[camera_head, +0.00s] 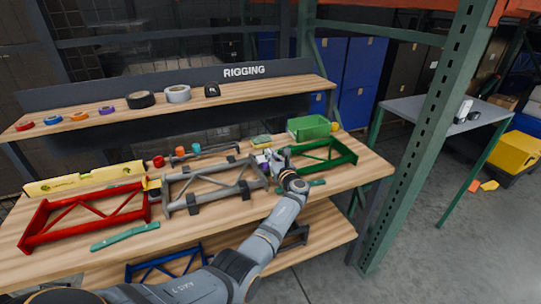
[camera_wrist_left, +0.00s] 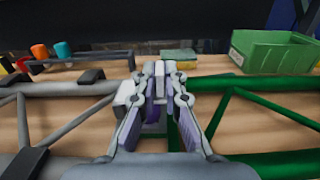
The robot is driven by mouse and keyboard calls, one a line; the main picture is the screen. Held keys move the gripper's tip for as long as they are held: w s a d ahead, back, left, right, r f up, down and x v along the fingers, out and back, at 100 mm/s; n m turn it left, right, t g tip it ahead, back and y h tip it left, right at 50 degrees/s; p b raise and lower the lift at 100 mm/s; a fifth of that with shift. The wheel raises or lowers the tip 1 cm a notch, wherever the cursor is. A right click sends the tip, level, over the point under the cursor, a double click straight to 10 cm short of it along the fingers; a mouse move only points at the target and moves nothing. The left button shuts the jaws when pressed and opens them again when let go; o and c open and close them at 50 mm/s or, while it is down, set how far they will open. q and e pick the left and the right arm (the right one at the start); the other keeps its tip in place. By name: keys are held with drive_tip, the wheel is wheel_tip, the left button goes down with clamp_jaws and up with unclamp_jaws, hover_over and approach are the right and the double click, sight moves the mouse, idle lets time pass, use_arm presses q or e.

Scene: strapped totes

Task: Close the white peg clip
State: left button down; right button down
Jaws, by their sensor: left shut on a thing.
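My left gripper (camera_head: 274,162) reaches over the bench between the grey frame (camera_head: 213,187) and the green frame (camera_head: 325,158). In the left wrist view the fingers of this gripper (camera_wrist_left: 161,82) are drawn together on a narrow pale piece, which looks like part of the white peg clip (camera_wrist_left: 160,72). A white block (camera_wrist_left: 126,94) shows just left of the left finger, and I cannot tell whether it belongs to the same clip. In the head view the white clip (camera_head: 259,158) is small and partly hidden by the gripper. Whether its jaws are closed is unclear. My right gripper is not in view.
A red frame (camera_head: 84,217), yellow level (camera_head: 85,179) and teal strip (camera_head: 124,236) lie to the left. A green bin (camera_head: 309,127) stands behind the green frame. Tape rolls sit on the upper shelf (camera_head: 235,96). A green rack post (camera_head: 420,140) rises to the right.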

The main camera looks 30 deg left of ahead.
use_arm(q)
drive_tip(key=shift+f, duration=0.2)
drive_tip(key=c, duration=1.4)
unclamp_jaws()
drive_tip(key=shift+r, duration=0.1)
drive_tip(key=shift+c, duration=0.2)
drive_tip(key=shift+d, duration=0.1)
drive_tip(key=shift+s+d, duration=0.3)
drive_tip(key=v, duration=0.6)
drive_tip(key=shift+s+d, duration=0.2)
drive_tip(key=shift+s, duration=0.05)
